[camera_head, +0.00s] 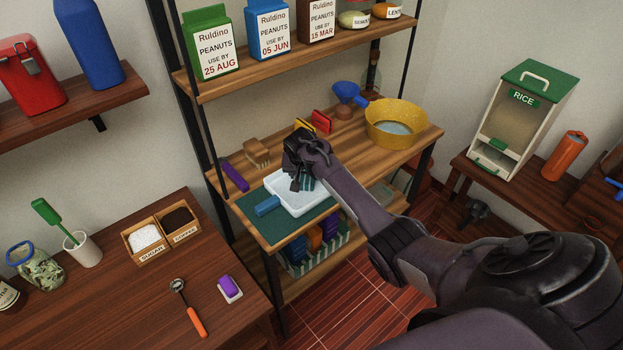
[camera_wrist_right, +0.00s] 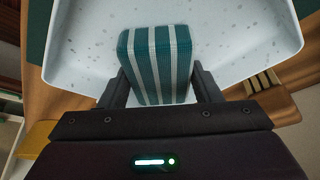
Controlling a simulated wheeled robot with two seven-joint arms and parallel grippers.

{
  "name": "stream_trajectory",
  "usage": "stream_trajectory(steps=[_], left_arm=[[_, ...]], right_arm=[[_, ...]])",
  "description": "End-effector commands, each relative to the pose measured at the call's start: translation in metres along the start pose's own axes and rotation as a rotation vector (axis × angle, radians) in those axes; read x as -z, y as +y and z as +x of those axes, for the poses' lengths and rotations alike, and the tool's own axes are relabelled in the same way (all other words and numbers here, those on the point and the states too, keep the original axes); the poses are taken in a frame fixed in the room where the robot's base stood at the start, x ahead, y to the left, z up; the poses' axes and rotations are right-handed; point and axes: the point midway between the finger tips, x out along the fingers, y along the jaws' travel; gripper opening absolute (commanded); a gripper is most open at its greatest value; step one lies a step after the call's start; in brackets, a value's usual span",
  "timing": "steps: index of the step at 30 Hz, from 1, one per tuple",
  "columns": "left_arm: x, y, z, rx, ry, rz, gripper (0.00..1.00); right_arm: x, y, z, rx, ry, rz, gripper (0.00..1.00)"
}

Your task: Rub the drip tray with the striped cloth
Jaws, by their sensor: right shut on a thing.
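The drip tray (camera_head: 285,205) is a white, shallow tray on a green mat (camera_head: 308,219) on the wooden shelf. The right wrist view shows its speckled inside (camera_wrist_right: 240,38). My right gripper (camera_head: 303,182) is over the tray in the head view. In the right wrist view my right gripper (camera_wrist_right: 163,92) is shut on the striped cloth (camera_wrist_right: 157,62), a teal pad with white stripes. The cloth is over or on the tray floor; I cannot tell if it touches. In the head view the cloth is mostly hidden by the gripper. My left gripper is not in view.
A blue block (camera_head: 267,206) lies at the tray's front left. A brown brush-like thing (camera_head: 257,152) and a purple item (camera_head: 235,176) are to the left. Shelf posts rise nearby.

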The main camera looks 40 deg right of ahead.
Motion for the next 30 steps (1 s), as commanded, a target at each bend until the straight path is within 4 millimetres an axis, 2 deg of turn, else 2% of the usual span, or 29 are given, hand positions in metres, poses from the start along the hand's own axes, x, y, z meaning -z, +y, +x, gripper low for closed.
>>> stream_trajectory(steps=[6, 15, 19, 30], left_arm=[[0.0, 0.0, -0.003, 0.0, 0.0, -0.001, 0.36], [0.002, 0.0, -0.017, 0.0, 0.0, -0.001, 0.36], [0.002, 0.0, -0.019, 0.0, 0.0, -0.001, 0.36], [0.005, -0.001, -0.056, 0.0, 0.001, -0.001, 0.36]], right_arm=[[-0.003, -0.006, -0.002, 0.002, -0.001, -0.002, 0.39], [-0.021, -0.025, -0.009, 0.001, -0.003, -0.004, 0.39], [-0.025, -0.028, -0.01, 0.001, -0.002, -0.002, 0.39], [-0.049, -0.02, -0.022, -0.002, -0.006, -0.004, 0.39]])
